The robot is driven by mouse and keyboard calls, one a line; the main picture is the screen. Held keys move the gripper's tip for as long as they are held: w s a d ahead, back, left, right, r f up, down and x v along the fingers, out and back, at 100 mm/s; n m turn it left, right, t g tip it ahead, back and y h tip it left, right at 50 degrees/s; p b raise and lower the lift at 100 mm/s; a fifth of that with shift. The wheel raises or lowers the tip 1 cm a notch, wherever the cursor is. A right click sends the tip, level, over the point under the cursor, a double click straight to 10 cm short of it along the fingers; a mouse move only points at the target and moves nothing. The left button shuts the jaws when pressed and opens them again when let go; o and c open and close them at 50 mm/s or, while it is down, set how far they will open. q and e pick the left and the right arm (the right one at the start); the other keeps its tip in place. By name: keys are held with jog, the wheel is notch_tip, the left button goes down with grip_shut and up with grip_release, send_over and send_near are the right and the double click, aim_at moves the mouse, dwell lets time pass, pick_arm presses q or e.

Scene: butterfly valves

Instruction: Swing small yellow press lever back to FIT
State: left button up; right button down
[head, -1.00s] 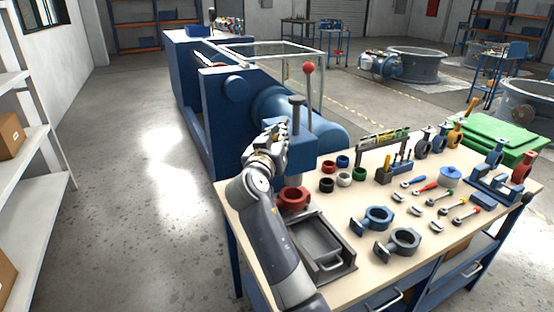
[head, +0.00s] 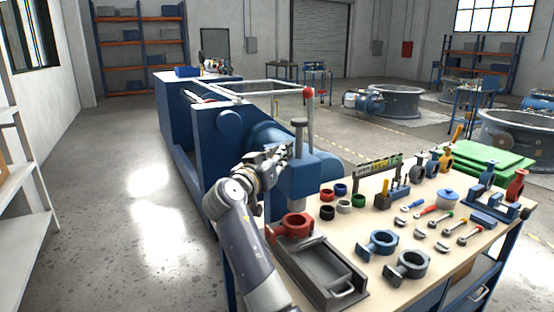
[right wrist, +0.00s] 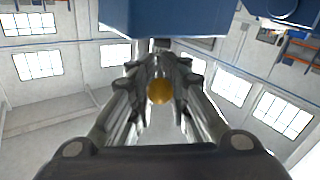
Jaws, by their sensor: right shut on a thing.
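My right gripper (head: 284,152) is at the left side of the blue press head (head: 305,175), at the near end of the big blue machine. In the right wrist view, the fingers of my right gripper (right wrist: 162,75) are closed in around a round yellow knob (right wrist: 160,91), which I take as the small press lever's end. The blue press block (right wrist: 170,18) is just above the fingertips. The lever's shaft and any FIT mark are not visible. In the head view the yellow knob is hidden by the gripper. My left gripper is not in view.
A taller lever with a red knob (head: 308,93) stands upright behind the press. The workbench (head: 345,233) holds a red ring (head: 297,226), a grey tray (head: 325,275), blue and grey valve bodies, bushings and tools. Open floor (head: 110,220) lies to the left.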

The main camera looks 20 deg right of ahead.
jog(key=c, duration=1.5)
grip_release()
jog(key=shift+o, duration=0.2)
notch_tip(320, 180, up, 10)
jog(key=shift+f, duration=0.1)
jog(key=shift+w, duration=0.1)
